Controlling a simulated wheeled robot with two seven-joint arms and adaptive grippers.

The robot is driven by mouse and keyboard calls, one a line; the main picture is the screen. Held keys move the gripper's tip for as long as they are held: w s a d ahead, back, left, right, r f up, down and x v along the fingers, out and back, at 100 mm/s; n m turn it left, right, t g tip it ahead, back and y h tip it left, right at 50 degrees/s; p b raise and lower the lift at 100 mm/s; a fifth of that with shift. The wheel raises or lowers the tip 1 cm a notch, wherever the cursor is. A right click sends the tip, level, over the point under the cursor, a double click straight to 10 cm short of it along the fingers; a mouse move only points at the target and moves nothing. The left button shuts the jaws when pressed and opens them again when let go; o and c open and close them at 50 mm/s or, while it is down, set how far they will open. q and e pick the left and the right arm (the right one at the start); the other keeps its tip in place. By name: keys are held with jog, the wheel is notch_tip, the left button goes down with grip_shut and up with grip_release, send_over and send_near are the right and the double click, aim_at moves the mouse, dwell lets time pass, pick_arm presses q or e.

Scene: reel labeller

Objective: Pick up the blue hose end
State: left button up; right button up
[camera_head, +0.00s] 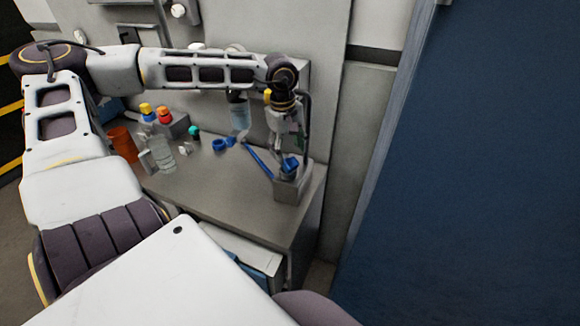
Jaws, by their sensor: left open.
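A blue piece (290,165), which looks like the blue hose end, sits at the top of a small grey block (292,187) near the right end of the counter. My left gripper (289,149) points down right above this blue piece, with its fingers open. The fingers are small and partly overlap the blue piece, so I cannot tell whether they touch it. A straight blue length (258,161) lies on the counter just left of the block. My right gripper does not show.
The grey counter (225,190) has free room at its front. An orange cup (123,144), a clear bottle (162,154), yellow- and red-topped bottles, a teal-capped item (195,133) and a blue ring-like piece (220,144) stand to the left. A wall is close behind.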

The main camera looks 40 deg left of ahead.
aim_at(290, 162)
pick_arm(q)
jog(key=shift+f, duration=0.45)
jog(key=shift+d+f, duration=0.1)
jog(key=shift+f, duration=0.45)
jog(key=shift+s+f+p, duration=0.1)
jog(key=shift+f+p, duration=0.2)
jog(key=shift+f, duration=0.5)
jog(key=shift+d+f, duration=0.1)
jog(key=shift+f, duration=0.65)
jog(key=c, duration=0.9)
jog(key=shift+c, duration=1.3)
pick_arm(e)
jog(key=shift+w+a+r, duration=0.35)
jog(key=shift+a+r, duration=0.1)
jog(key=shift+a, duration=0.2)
